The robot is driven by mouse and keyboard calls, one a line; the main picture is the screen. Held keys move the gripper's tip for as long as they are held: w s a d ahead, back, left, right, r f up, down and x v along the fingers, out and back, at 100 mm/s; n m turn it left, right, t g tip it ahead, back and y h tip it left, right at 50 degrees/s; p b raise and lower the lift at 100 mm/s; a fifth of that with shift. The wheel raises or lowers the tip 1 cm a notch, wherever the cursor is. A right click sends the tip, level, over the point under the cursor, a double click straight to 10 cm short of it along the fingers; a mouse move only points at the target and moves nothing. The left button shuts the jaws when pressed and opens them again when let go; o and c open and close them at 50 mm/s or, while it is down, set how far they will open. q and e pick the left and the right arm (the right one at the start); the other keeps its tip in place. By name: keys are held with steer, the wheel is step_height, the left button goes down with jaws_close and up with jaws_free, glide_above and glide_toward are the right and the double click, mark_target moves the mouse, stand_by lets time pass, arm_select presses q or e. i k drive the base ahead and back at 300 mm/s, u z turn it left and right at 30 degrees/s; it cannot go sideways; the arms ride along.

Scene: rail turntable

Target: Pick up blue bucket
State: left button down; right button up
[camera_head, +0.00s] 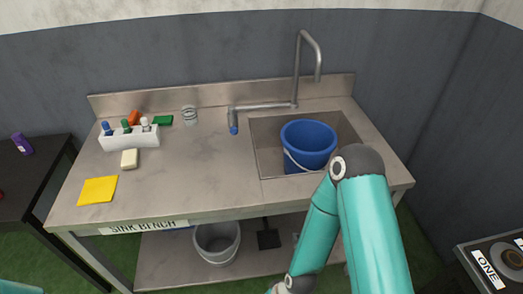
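The blue bucket (308,139) stands in the sink basin (268,143) at the right of the steel bench. Its rim faces up and a pale handle hangs down at its front left. My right arm rises from the lower right, with its elbow in front of the basin's near right corner, and covers a little of the basin's edge. Its forearm runs down to the bottom edge, and the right gripper is out of view. My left gripper is also out of view; only a bit of teal shows at the bottom left corner.
A tall faucet (297,68) stands behind the bucket. A white caddy with bottles (129,137), a soap bar (129,158) and a yellow cloth (97,190) are on the left. A grey bucket (217,243) stands on the lower shelf. The bench's middle is clear.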

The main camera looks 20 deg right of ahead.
mark_target(308, 145)
steer(key=z, duration=0.5)
steer(key=i, duration=0.15)
steer(key=u, duration=1.7)
steer(key=k, duration=0.65)
steer(key=z, duration=0.95)
steer(key=k, duration=0.65)
steer(key=z, duration=0.9)
steer(key=i, duration=1.4)
steer(key=u, duration=0.7)
